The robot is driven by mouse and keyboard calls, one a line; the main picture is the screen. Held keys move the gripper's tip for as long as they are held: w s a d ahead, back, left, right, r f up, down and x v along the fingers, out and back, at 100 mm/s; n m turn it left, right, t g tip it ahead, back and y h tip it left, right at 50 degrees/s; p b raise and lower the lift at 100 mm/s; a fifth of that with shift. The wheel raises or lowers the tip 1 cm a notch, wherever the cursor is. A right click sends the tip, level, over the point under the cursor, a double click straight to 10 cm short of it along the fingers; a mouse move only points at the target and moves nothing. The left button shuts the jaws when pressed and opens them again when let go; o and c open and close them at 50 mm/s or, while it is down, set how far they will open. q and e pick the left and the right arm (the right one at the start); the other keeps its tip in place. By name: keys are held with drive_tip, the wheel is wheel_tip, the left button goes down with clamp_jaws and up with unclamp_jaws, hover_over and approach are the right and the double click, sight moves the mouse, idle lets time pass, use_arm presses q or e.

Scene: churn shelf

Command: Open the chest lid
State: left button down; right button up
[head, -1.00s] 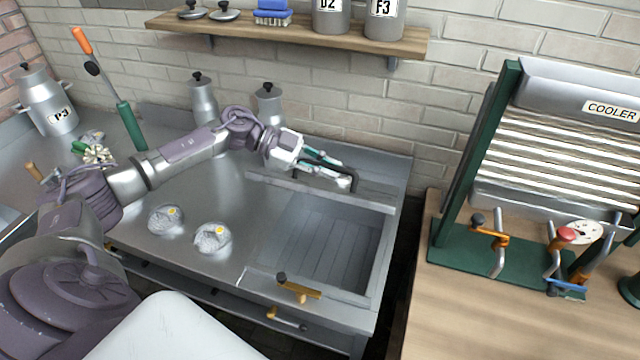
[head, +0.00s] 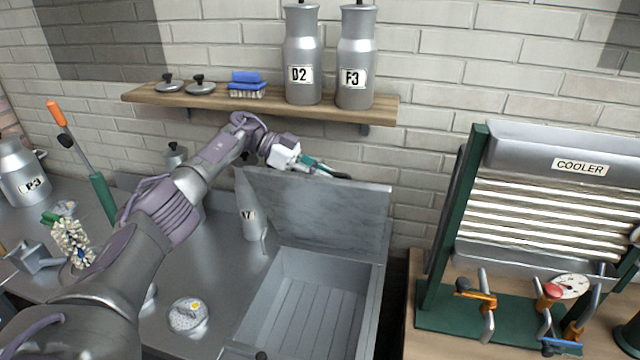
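The chest (head: 368,310) is a grey metal bin set in the counter, its slatted interior exposed. Its lid (head: 320,212) stands raised at the back edge, close to upright, with its inner face toward me. My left gripper (head: 328,171) is at the lid's top edge. Its teal fingers are partly hidden behind the lid, and I cannot tell whether they are closed on anything. My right gripper is not in view.
A wooden shelf (head: 380,106) with cans D2 (head: 302,60) and F3 (head: 356,60) is just above the lid. A cooler stand (head: 560,190) is at the right. A silver strainer-like piece (head: 188,316) lies on the counter.

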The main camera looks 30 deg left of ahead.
use_arm(q)
drive_tip(key=shift+w, duration=0.2)
idle(0.3)
drive_tip(key=c, duration=1.4)
unclamp_jaws()
drive_tip(key=shift+c, duration=0.2)
drive_tip(key=shift+s, duration=0.1)
